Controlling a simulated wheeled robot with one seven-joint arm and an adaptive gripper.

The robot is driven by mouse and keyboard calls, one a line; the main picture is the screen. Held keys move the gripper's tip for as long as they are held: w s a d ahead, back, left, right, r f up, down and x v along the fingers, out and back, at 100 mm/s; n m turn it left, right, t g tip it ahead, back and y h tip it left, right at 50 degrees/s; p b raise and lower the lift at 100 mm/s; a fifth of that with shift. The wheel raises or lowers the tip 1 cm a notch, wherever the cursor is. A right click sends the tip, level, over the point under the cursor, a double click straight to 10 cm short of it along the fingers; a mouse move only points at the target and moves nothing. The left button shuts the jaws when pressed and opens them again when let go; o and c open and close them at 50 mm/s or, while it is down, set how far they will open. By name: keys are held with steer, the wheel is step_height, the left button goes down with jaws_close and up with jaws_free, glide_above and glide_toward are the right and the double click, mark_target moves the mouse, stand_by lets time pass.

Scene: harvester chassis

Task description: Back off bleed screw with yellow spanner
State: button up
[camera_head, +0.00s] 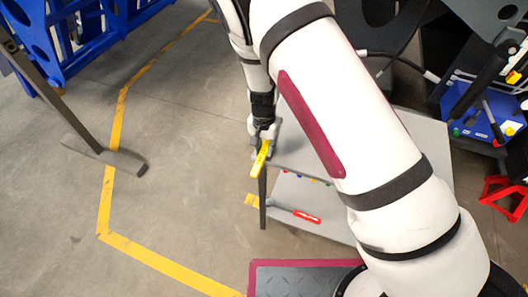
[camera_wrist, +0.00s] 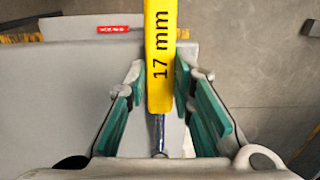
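The yellow spanner (camera_head: 261,160) is in my gripper (camera_head: 264,146), beside the edge of a grey table. In the wrist view the spanner (camera_wrist: 159,60) is marked "17 mm" and points away from me, running out of the top of the picture. The green-padded fingers of my gripper (camera_wrist: 160,85) are on both sides of its yellow handle, closed on it. A shiny metal part (camera_wrist: 158,132) shows below the yellow handle, between the fingers. I cannot make out the bleed screw in either view.
The grey table (camera_head: 305,155) has a lower shelf with a red-handled tool (camera_head: 307,216) on it. A blue rack (camera_head: 70,35) stands at the upper left, and a dark post with a foot (camera_head: 118,160) on the left. A blue tray (camera_head: 483,110) is at the right. The floor between is clear.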

mark_target(264, 149)
steer(key=shift+r, duration=0.1)
jaws_close()
steer(key=shift+r, duration=0.5)
step_height(264, 149, up, 2)
steer(key=shift+w+r+b, duration=0.1)
steer(key=shift+b, duration=0.2)
steer(key=s+d, duration=0.3)
steer(key=s, duration=0.4)
steer(key=s+d+r, duration=0.1)
steer(key=s+d, duration=0.3)
steer(key=s, duration=0.3)
steer(key=shift+s+r+b, duration=0.3)
steer(key=shift+s, duration=0.05)
steer(key=shift+o, duration=0.9)
jaws_free()
jaws_close()
